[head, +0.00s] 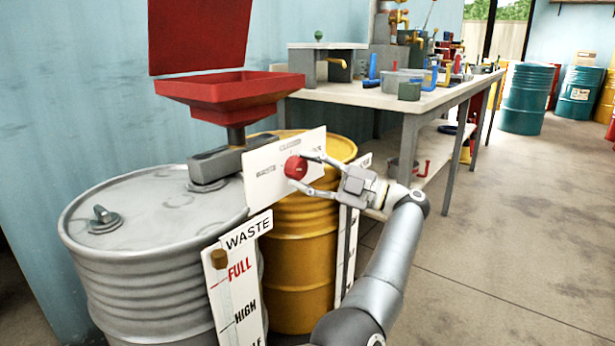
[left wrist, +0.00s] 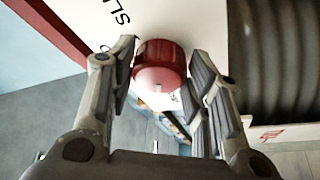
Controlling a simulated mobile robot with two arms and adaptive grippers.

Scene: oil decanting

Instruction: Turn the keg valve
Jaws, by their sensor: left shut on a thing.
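The red knob (head: 293,167) sits on a white panel (head: 262,168) with small printed words, fixed at the grey valve block (head: 222,160) under the red funnel. My left gripper (head: 299,171) is shut on the knob, with one finger above it and one below in the head view. In the left wrist view the ribbed red knob (left wrist: 160,64) is between the two finger pads of my left gripper (left wrist: 163,58). Part of the panel's print is hidden by the fingers. My right gripper does not show.
The red funnel (head: 231,92) with its raised lid rises above the grey drum (head: 150,215). A yellow drum (head: 300,240) stands beside it. A WASTE level gauge (head: 238,285) hangs in front. A workbench (head: 375,97) with tools stands behind; floor to the right is clear.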

